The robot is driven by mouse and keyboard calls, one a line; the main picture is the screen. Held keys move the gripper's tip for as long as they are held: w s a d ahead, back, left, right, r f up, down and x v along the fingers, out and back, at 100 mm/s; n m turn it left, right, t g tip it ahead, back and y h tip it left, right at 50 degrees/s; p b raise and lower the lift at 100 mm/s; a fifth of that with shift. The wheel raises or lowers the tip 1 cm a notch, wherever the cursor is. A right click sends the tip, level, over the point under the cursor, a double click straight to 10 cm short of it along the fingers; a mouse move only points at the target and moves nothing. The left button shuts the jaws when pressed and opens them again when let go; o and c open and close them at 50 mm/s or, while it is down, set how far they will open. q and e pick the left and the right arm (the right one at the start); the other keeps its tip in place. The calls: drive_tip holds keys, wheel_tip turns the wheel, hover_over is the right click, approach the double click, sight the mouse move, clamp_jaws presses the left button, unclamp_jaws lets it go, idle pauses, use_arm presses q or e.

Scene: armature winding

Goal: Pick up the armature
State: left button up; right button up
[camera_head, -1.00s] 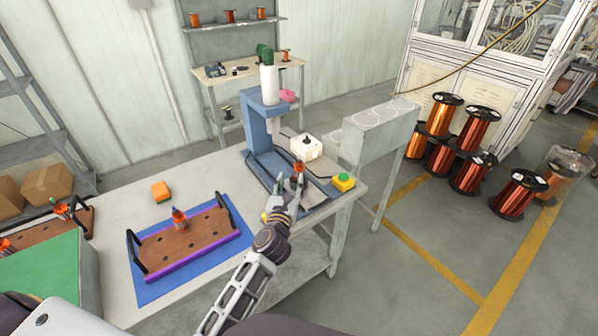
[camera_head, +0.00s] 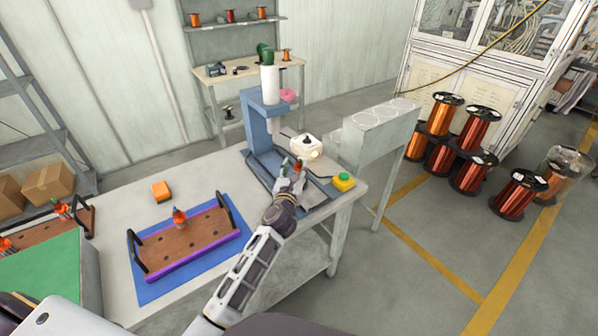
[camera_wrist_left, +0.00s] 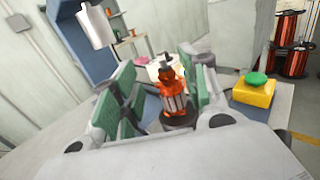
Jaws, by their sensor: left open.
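The armature (camera_wrist_left: 174,98), orange with a grey slotted core, stands upright on a dark round base (camera_wrist_left: 181,122) at the blue press (camera_head: 254,135). In the head view it is mostly hidden behind my left gripper (camera_head: 290,172). That gripper is open. In the left wrist view, its green-padded fingers stand on either side of the armature, with a visible gap at the left finger; contact at the right finger I cannot tell. A second armature (camera_head: 179,216) stands on the wooden tray (camera_head: 205,236) on a blue mat. My right gripper is not in view.
An orange block (camera_head: 161,191) lies on the table (camera_head: 115,199). Copper spools (camera_head: 471,172) stand on the floor at right.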

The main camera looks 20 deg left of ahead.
use_arm(q)
drive_tip(key=shift+w, duration=0.35)
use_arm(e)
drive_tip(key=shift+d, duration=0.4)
